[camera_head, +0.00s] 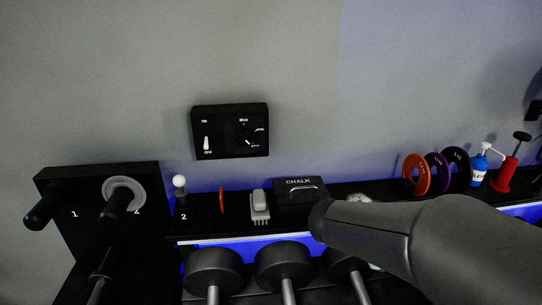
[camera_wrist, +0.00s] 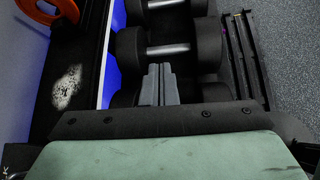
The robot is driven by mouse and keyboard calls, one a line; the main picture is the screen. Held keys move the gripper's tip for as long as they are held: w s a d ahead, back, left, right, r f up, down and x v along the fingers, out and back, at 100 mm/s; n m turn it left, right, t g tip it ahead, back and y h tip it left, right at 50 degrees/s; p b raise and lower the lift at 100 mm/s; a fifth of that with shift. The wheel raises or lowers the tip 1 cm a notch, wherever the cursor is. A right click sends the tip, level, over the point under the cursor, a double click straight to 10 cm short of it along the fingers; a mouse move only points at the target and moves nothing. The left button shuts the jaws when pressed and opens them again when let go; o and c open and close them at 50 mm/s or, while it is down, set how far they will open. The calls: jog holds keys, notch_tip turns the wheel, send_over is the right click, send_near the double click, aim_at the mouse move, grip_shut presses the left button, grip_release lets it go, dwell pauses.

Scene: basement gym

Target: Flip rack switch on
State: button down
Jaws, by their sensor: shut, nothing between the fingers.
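The rack switch is a small white lever (camera_head: 206,144) on the left part of a black control panel (camera_head: 230,150) on the wall in the head view. The lever points down toward the OFF label, with the ON label above it. A knob with markings sits on the panel's right half. My gripper (camera_wrist: 160,72) shows in the wrist view, pointing down over the dumbbells, its two grey fingers together and empty. It is well away from the panel, which the wrist view does not show. In the head view my arm hides the gripper.
Below the panel a black shelf holds a white-topped peg (camera_head: 180,183), a brush (camera_head: 259,205), a CHALK box (camera_head: 299,194), weight plates (camera_head: 416,174) and a blue bottle (camera_head: 479,168). Dumbbells (camera_head: 214,268) lie below. A numbered peg board (camera_head: 88,195) stands left. The wall around the panel is clear.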

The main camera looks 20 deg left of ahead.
jog(key=w+a+r+n+t, duration=0.1)
jog(key=w+a+n+t, duration=0.3)
jog(key=a+n, duration=0.5)
jog(key=n+t+y+b, duration=0.2)
jog(key=n+t+y, duration=0.95)
jog(key=n, duration=0.55)
send_near(206, 144)
jog(key=s+d+f+g+y, duration=0.1)
jog(key=d+f+y, duration=0.1)
jog(key=shift+s+d+r+m+g+h, duration=0.2)
jog(key=shift+d+r+m+g+h, duration=0.05)
jog(key=shift+m+h, duration=0.1)
jog(key=p+x, duration=0.2)
jog(key=x, duration=0.8)
jog(key=shift+p, duration=0.4)
